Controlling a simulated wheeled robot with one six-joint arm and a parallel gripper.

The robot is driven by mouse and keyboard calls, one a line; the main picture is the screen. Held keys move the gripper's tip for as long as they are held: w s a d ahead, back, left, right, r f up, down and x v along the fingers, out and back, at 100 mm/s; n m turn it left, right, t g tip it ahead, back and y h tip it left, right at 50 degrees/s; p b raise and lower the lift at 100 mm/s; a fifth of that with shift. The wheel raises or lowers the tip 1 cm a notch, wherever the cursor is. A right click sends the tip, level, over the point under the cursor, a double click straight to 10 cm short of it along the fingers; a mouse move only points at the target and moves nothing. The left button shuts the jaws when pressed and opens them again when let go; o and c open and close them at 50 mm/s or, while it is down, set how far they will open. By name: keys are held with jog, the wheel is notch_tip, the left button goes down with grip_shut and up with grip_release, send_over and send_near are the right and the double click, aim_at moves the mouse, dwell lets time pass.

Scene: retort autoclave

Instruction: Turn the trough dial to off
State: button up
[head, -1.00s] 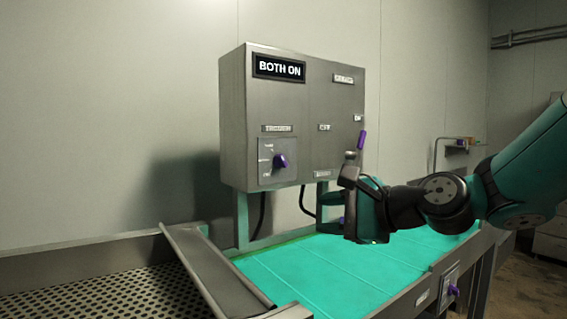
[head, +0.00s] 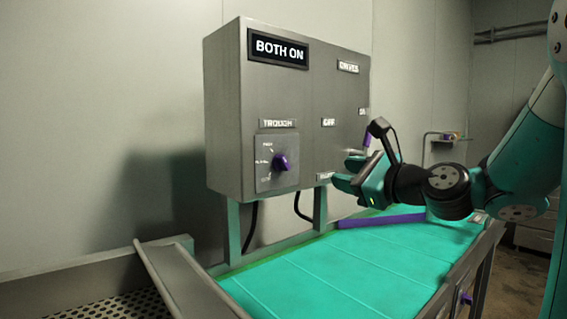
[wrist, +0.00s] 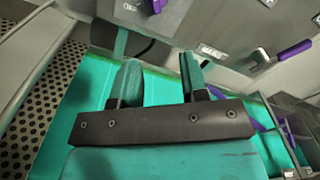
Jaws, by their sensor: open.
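The trough dial is a purple knob (head: 281,162) on a square plate under the TROUGH label, on the left of the grey control box (head: 225,110). Its plate carries position marks, too small to read surely. A purple knob (wrist: 155,5) also shows at the top edge of the wrist view, partly cut off. My gripper (head: 347,176) is to the right of the dial, near the lower right of the box, apart from the dial. In the wrist view its two fingers (wrist: 160,80) are spread with nothing between them.
The box display (head: 278,48) reads BOTH ON. A purple lever (wrist: 294,47) stands out at the box's right side. A green belt (head: 330,270) runs below the box. A metal chute (head: 185,280) and perforated surface are at the lower left. The space before the dial is clear.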

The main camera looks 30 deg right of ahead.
aim_at(287, 163)
jog(key=w+a+p, duration=0.1)
jog(key=w+p, duration=0.1)
jog(key=w, duration=0.3)
jog(key=w+a+p, duration=0.1)
jog(key=w+p, duration=0.1)
jog(key=w, duration=0.3)
jog(key=w+a+p, duration=0.1)
jog(key=w+p, duration=0.1)
jog(key=w, duration=0.3)
jog(key=shift+a+r, duration=0.15)
jog(key=shift+a, duration=0.15)
jog(key=shift+w+a+p, duration=0.15)
jog(key=shift+w+p, duration=0.2)
jog(key=shift+w, duration=0.45)
jog(key=shift+c, duration=0.2)
grip_shut()
